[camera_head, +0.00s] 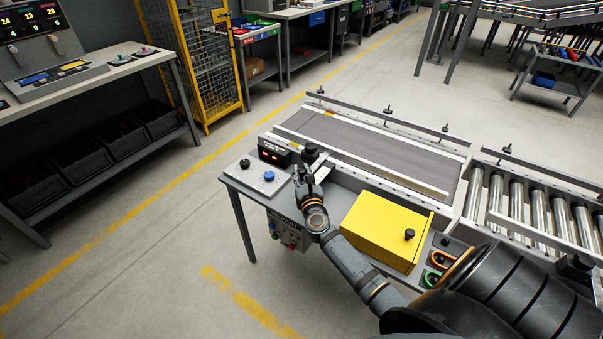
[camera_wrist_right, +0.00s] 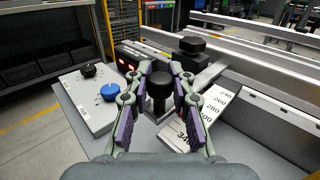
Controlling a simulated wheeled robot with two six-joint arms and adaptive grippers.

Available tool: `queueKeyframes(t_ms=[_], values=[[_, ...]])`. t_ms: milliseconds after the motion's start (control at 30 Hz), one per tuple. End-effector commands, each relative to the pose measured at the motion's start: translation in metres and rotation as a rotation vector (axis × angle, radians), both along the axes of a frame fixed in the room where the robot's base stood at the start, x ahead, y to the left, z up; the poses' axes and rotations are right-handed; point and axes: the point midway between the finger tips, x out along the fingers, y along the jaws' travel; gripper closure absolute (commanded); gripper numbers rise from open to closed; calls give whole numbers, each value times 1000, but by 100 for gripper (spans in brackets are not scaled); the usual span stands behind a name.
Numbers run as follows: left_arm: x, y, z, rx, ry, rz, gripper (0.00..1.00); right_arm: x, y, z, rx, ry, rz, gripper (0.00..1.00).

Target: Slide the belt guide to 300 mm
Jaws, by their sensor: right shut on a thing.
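My right gripper (camera_head: 308,176) is at the near-left end of the belt conveyor. In the right wrist view its fingers (camera_wrist_right: 159,92) close around a dark round knob (camera_wrist_right: 160,84). A white scale plate (camera_wrist_right: 205,118) lies just right of the fingers, with printed numbers including 260 and 340; no exact reading shows. A metal bar (camera_wrist_right: 205,77) runs from near the knob toward the belt. The belt guide shows as a long pale rail (camera_head: 360,160) along the grey belt (camera_head: 375,142). The gripper hides the knob's base. My left gripper is not in view.
A black display box with red digits (camera_head: 274,152) and a panel with a blue knob (camera_head: 269,176) sit left of the gripper. A black clamp knob (camera_wrist_right: 192,45) stands behind it. A yellow box (camera_head: 385,230) stands right of my forearm, with rollers (camera_head: 520,205) beyond.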

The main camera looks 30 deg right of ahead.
Motion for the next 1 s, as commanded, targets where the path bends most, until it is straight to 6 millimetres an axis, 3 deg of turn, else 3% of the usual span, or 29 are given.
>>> queueKeyframes(t_ms=[133, 367, 400, 567, 867, 1000], values=[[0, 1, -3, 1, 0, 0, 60, 6, -16, -1, -4, 2, -3, 100], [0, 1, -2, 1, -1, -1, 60, 6, -17, -1, -1, 3, -4, 100], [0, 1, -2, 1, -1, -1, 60, 6, -17, -1, -1, 3, -4, 76], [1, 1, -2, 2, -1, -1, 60, 6, -16, -1, -1, 2, -3, 54], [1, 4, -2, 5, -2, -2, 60, 5, -16, -1, -1, 1, -2, 54], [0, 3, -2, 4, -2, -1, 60, -11, -9, -2, 1, 2, 0, 54]])
